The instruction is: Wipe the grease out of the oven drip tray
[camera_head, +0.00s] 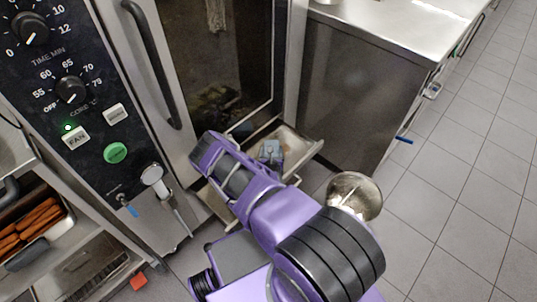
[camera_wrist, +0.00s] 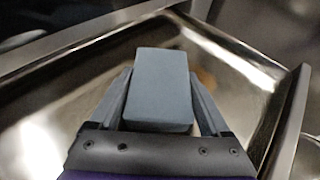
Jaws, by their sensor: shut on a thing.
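The oven drip tray (camera_head: 299,147) is a shallow metal pan below the oven door, partly hidden by my arm. In the wrist view its shiny inner floor (camera_wrist: 45,125) and raised rim fill most of the picture. A brownish patch (camera_wrist: 206,76) shows on the floor just right of the block. My gripper (camera_wrist: 160,95) is shut on a blue-grey block (camera_wrist: 160,80), with one finger along each side. The block also shows over the tray in the head view (camera_head: 270,152). I cannot tell whether its underside touches the tray floor.
The oven door (camera_head: 220,60) stands behind the tray, its long handle (camera_head: 152,65) at left. A steel counter (camera_head: 355,95) stands close on the right. A metal bowl (camera_head: 354,194) is right of my arm. Tiled floor (camera_head: 460,185) is open at right.

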